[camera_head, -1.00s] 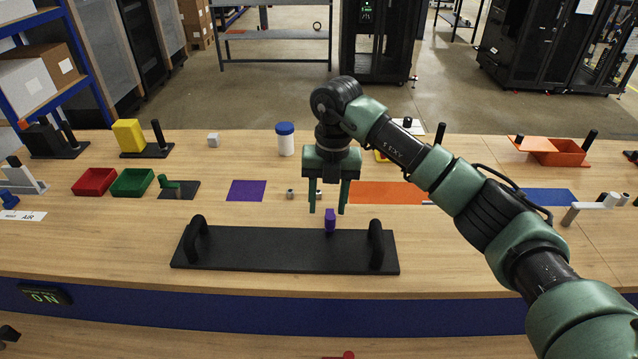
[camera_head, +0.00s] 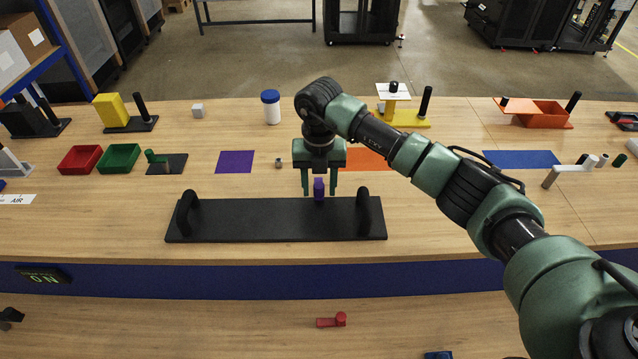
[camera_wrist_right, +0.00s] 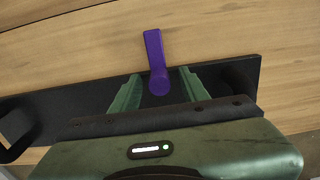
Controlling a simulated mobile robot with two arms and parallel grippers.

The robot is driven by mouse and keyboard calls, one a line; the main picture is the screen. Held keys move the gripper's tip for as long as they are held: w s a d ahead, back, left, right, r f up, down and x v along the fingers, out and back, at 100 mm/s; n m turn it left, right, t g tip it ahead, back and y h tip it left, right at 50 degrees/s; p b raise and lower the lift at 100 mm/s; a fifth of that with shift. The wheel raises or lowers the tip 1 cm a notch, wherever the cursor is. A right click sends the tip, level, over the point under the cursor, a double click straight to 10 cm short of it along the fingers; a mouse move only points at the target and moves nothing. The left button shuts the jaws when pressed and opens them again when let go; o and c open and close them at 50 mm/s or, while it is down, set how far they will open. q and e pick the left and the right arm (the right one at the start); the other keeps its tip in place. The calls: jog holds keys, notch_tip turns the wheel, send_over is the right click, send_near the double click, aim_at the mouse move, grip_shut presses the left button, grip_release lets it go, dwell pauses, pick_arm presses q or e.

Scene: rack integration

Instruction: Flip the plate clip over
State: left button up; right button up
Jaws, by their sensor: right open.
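The purple plate clip (camera_head: 319,190) stands at the far edge of a black plate (camera_head: 270,219), right of its middle. In the right wrist view the clip (camera_wrist_right: 155,60) shows a long arm reaching past the plate's edge and a rounded end over the plate. My right gripper (camera_head: 319,193) is open and points down, one finger on each side of the clip. In the wrist view its fingers (camera_wrist_right: 158,90) flank the rounded end, with a gap on both sides. My left gripper is not in view.
The black plate has an upright handle at each end, left (camera_head: 186,212) and right (camera_head: 364,213). Red (camera_head: 80,159) and green (camera_head: 119,158) bins stand at the left. A blue-capped white bottle (camera_head: 271,107) stands behind. A red part (camera_head: 332,320) lies on the lower level in front.

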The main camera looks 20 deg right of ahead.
grip_shut()
